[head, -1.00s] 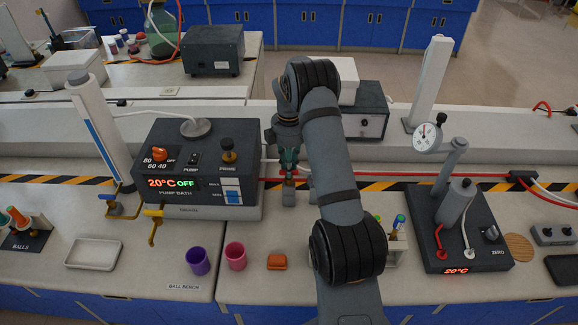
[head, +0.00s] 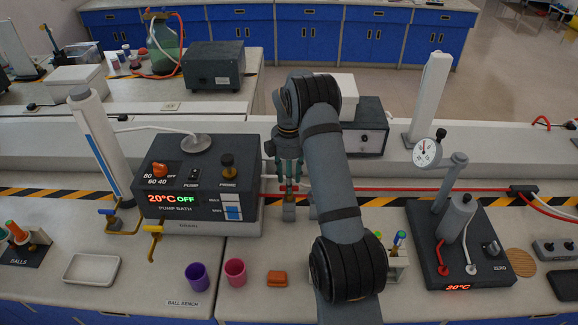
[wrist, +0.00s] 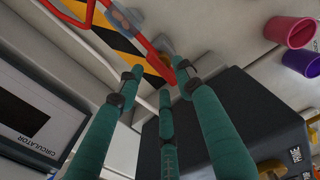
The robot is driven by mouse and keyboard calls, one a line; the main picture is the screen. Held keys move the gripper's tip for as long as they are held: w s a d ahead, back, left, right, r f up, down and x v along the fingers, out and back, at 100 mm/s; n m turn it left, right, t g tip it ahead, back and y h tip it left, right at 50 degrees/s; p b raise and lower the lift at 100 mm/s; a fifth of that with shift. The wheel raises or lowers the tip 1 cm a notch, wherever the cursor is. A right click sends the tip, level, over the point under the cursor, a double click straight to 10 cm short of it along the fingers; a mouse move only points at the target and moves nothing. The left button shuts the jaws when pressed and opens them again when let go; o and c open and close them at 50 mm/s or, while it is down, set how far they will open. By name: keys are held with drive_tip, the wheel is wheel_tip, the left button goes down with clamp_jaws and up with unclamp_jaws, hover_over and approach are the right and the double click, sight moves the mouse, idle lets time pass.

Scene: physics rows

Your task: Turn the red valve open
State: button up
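A red line (head: 395,190) runs along the back of the bench. A grey valve body (head: 289,212) stands on the bench where this line passes, right of the pump bath. In the wrist view, a red bar, likely the valve handle (wrist: 160,62), reaches toward the space between my fingertips. My gripper (head: 291,180) points down just above the valve. In the wrist view my gripper (wrist: 159,75) has its teal fingers spread apart. I cannot tell whether a finger touches the red bar.
The pump bath (head: 205,180) stands close on the left; its display reads 20°C OFF. A circulator (head: 368,130) stands behind my arm. A dark heater stand (head: 465,245) is at right.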

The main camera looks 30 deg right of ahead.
wheel_tip(320, 180, up, 11)
drive_tip(key=shift+f, duration=0.2)
drive_tip(key=shift+f, duration=0.1)
idle(0.4)
wheel_tip(320, 180, down, 12)
drive_tip(key=shift+r, duration=0.1)
idle(0.3)
